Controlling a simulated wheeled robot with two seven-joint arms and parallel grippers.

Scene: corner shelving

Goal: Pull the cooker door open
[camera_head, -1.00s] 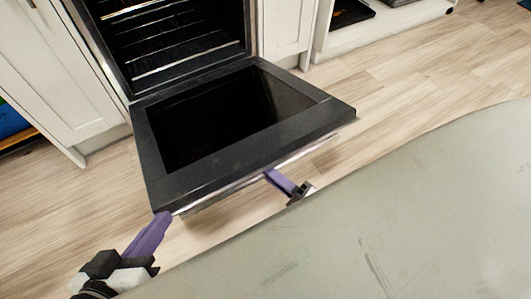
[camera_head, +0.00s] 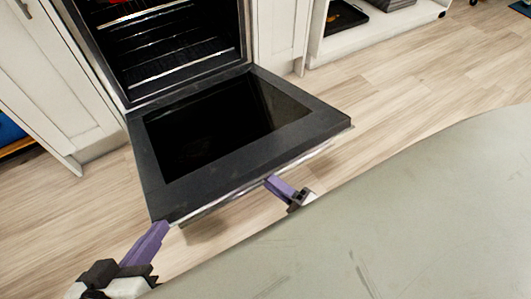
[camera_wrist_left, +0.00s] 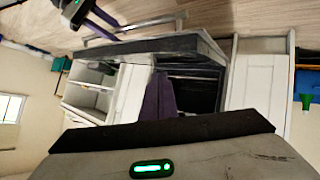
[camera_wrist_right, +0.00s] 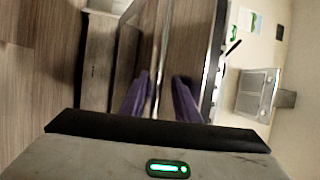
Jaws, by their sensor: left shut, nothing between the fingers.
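The cooker (camera_head: 178,45) stands at the top left in the head view, its dark cavity and racks showing. Its black door (camera_head: 240,160) is folded far down, with its inner glass facing up. My left gripper (camera_head: 161,226) is shut and empty, its purple tips at the door's near left corner; whether they touch it I cannot tell. My right gripper (camera_head: 271,181) is at the middle of the door's near edge. In the right wrist view its two fingers (camera_wrist_right: 160,82) stand apart, with the bar-like handle (camera_wrist_right: 160,50) running between them.
White cabinets (camera_head: 50,75) flank the cooker, and an open white shelf unit (camera_head: 375,35) stands at the top right. Wooden floor (camera_head: 430,85) lies clear to the right of the door. A large grey-green surface at the lower right hides the near floor.

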